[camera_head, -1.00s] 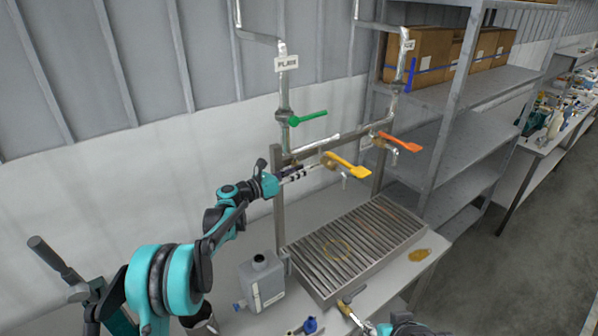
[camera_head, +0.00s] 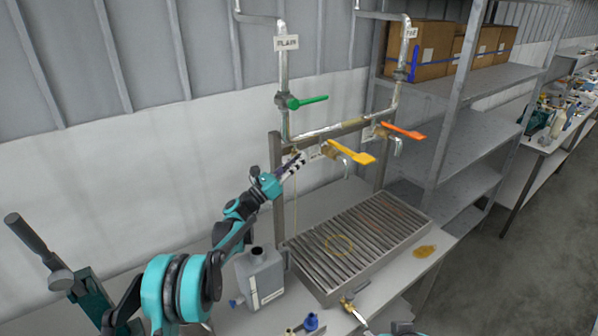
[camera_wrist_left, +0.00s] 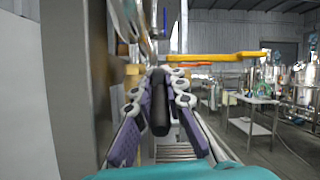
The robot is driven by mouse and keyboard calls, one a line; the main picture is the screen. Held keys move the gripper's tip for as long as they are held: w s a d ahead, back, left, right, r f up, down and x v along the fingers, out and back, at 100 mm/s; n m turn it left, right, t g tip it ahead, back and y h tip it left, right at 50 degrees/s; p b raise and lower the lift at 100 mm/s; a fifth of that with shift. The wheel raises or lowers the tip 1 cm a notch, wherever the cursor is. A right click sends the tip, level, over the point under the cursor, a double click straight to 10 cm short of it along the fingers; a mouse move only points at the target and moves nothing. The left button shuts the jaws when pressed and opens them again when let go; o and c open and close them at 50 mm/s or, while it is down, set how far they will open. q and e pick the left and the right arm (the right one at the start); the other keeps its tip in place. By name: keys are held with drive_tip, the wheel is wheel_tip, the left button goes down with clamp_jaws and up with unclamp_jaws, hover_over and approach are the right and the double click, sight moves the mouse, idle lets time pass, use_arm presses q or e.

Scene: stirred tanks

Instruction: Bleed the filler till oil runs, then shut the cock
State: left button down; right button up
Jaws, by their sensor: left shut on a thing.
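My left gripper (camera_head: 294,163) is at the left end of the pipe rail, left of the yellow lever (camera_head: 352,153). In the left wrist view its fingers (camera_wrist_left: 158,100) are shut around a small black handle (camera_wrist_left: 159,118). The brass body by the gripper is mostly hidden. A thin pale yellowish line, possibly oil, hangs below the gripper beside the post. The green lever (camera_head: 307,102) sits on the left pipe and the orange lever (camera_head: 402,131) on the right; both point right.
A slatted drip tray (camera_head: 301,287) lies below the rail. A grey can (camera_head: 260,277) stands left of it. Steel shelves (camera_head: 465,135) stand on the right.

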idle(0.3)
use_arm(q)
drive_tip(key=c, duration=1.8)
unclamp_jaws()
drive_tip(key=shift+f, duration=0.1)
drive_tip(key=v, duration=1.2)
drive_tip(key=shift+f, duration=0.3)
drive_tip(key=shift+w+d, duration=0.1)
drive_tip(key=shift+d, duration=0.1)
